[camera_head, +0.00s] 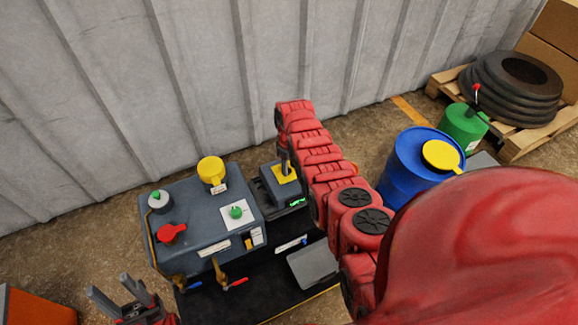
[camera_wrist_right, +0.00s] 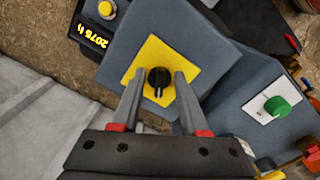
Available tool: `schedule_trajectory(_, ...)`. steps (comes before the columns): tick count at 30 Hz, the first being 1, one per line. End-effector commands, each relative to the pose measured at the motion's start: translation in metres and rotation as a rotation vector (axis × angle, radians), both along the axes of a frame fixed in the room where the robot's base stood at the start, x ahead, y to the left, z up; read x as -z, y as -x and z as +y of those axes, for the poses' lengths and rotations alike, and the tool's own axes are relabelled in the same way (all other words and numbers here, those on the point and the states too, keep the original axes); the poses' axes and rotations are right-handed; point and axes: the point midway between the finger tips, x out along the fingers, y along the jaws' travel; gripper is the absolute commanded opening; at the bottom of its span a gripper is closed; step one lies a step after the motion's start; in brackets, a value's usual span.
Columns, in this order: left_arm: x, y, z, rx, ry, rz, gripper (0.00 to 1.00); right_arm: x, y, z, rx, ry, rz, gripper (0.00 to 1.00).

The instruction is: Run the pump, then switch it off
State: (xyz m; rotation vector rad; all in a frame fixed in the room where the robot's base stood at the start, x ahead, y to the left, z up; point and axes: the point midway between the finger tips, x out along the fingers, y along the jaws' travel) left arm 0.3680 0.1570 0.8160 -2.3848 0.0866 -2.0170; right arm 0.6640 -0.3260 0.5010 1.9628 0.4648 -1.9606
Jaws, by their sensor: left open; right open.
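A small grey-blue unit (camera_head: 270,190) carries a yellow square plate (camera_head: 283,173) with a black rotary knob, shown clearly in the right wrist view (camera_wrist_right: 159,80). The knob has a pale mark line. My right gripper (camera_wrist_right: 157,76) is open, its fingers on either side of the knob; I cannot tell whether they touch it. In the head view my right arm partly hides the unit. Beside the plate is a display with lit digits (camera_wrist_right: 90,36) and a yellow button (camera_wrist_right: 106,9). My left gripper (camera_head: 121,291) is open and empty at the bottom left.
A larger grey-blue box (camera_head: 192,238) stands left of the unit, with a green knob (camera_head: 236,212), a red handle (camera_head: 172,232) and a yellow cap (camera_head: 211,168). Brass valves with red and blue levers are in front. A blue drum (camera_head: 409,180) stands right, a wall behind.

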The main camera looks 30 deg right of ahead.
Motion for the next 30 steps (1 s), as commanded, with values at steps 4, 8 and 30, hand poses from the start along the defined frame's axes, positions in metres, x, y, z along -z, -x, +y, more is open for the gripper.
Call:
schedule_trajectory(4, -0.0001, 0.0, 0.0, 0.0, 0.0, 0.0, 0.5, -0.0002, 0.0, 0.0001, 0.0, 0.0, 0.0, 0.38)
schedule_trajectory(8, -0.0001, 0.0, 0.0, 0.0, 0.0, 0.0, 0.5, -0.0002, 0.0001, 0.0, 0.0, 0.0, 0.0, 0.15)
schedule_trajectory(30, -0.0027, 0.0, 0.0, 0.0, 0.0, 0.0, 0.5, -0.0009, 0.0003, 0.0019, 0.092, -0.001, 0.0, 0.0)
